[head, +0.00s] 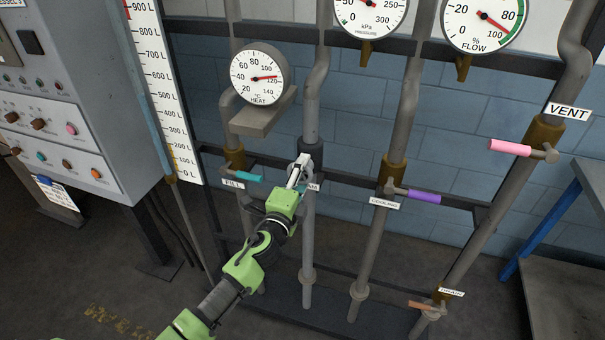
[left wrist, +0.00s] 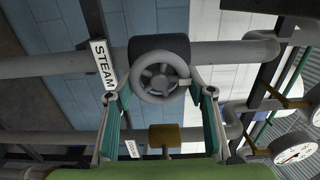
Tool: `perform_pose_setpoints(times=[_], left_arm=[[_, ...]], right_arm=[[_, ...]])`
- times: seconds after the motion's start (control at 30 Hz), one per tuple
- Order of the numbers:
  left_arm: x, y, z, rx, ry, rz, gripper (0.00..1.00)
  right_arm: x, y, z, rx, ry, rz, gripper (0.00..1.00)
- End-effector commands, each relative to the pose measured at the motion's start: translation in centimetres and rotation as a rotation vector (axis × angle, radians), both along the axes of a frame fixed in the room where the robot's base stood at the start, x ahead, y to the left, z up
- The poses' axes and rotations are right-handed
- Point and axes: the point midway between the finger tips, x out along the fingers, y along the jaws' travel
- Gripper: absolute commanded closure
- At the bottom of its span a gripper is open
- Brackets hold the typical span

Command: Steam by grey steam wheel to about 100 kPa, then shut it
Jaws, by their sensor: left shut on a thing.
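The grey steam wheel (left wrist: 137,84) shows in the left wrist view, in front of a dark valve body on a grey pipe, beside the STEAM label (left wrist: 103,65). My left gripper (left wrist: 160,88) is shut on the wheel, one finger at each side of its rim. In the head view my left gripper (head: 301,168) covers the wheel and most of its label. The pressure gauge (head: 368,18), marked in kPa, is cut off by the top edge. My right gripper is not in view.
The heat gauge (head: 260,73) has its needle just short of 120 °C. The flow gauge (head: 484,22) needle points near 100 %. Teal fill (head: 248,177), purple cooling (head: 424,196) and pink vent (head: 510,148) handles flank the steam pipe. A control cabinet (head: 60,100) stands left.

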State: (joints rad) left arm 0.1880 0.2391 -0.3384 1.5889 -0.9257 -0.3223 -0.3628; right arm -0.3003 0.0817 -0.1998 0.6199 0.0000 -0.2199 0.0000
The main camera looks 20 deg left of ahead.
Motion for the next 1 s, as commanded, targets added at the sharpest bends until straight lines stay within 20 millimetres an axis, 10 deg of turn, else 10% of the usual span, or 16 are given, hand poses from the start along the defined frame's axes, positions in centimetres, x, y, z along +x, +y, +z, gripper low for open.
perform_pose_setpoints(times=[0.53, 0.57, 0.63, 1.0], left_arm=[[-0.03, -0.01, -0.15, 0.033, 0.001, 0.000, 0.72], [-0.03, -0.01, -0.15, 0.033, 0.001, -0.001, 0.48], [-0.03, -0.01, -0.15, 0.032, 0.001, 0.000, 0.33], [-0.21, 0.00, -0.09, 0.029, 0.000, 0.000, 0.33]], right_arm=[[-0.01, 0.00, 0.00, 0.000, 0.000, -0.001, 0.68], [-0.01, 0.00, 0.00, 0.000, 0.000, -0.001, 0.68], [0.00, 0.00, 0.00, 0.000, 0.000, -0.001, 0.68], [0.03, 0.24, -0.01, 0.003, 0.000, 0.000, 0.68]])
